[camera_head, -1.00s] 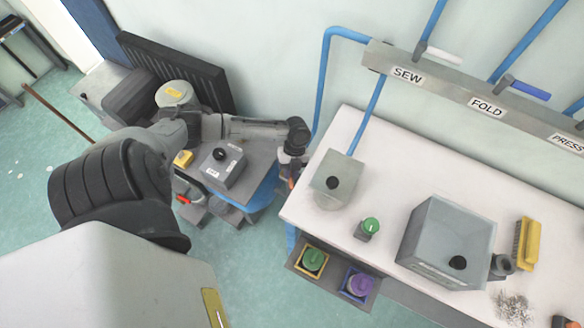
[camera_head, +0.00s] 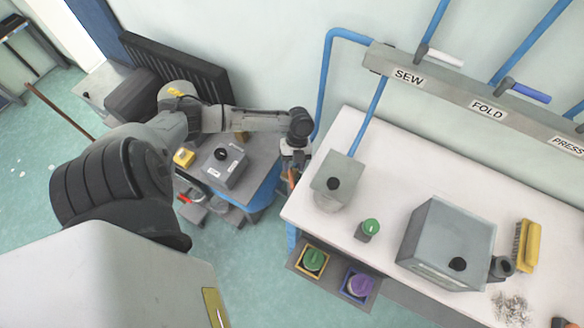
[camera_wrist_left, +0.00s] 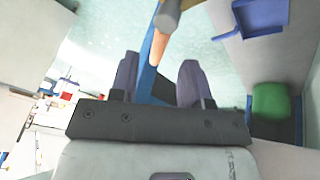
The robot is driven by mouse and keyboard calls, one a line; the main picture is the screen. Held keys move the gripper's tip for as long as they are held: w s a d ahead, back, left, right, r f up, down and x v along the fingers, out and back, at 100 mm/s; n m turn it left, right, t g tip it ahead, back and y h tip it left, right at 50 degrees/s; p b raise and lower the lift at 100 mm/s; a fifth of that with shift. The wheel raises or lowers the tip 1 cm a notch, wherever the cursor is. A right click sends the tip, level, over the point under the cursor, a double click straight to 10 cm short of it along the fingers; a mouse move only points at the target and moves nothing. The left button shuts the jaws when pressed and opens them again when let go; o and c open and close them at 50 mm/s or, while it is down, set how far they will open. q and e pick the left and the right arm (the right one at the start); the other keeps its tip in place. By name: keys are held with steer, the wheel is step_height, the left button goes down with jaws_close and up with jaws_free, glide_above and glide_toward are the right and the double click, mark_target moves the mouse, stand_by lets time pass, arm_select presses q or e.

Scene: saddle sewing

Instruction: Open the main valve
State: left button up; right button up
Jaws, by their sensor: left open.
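An orange lever handle (camera_head: 291,178), likely the main valve's, shows just below my left gripper at the left end of the white bench. My left gripper (camera_head: 293,162) points down there, beside the bench edge. In the left wrist view the orange handle (camera_wrist_left: 160,46), with a grey end, runs between and beyond the two open fingers (camera_wrist_left: 158,78). A blue pipe (camera_wrist_left: 147,82) lies behind it. I cannot tell whether the fingers touch the handle. The valve body is hidden. My right gripper is not in view.
The white bench (camera_head: 395,175) carries grey machine boxes (camera_head: 445,240), a green knob (camera_head: 370,226) and a yellow brush (camera_head: 527,245). A low table with a grey box (camera_head: 225,166) stands left of my gripper.

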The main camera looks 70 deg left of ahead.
arm_select(q)
steer(key=v, duration=1)
steer(key=shift+r+p, duration=0.15)
steer(key=shift+p, duration=0.25)
steer(key=s+a+g+y+b, duration=0.2)
steer(key=s+a+y+b, duration=0.1)
steer(key=s+a, duration=0.6)
steer(key=t+h, duration=0.4)
steer(key=t, duration=0.2)
glide_toward(290, 176)
steer(key=shift+m, duration=0.4)
steer(key=b+x, duration=0.2)
steer(key=x, duration=0.6)
steer(key=shift+d+f, duration=0.15)
steer(key=shift+f, duration=0.2)
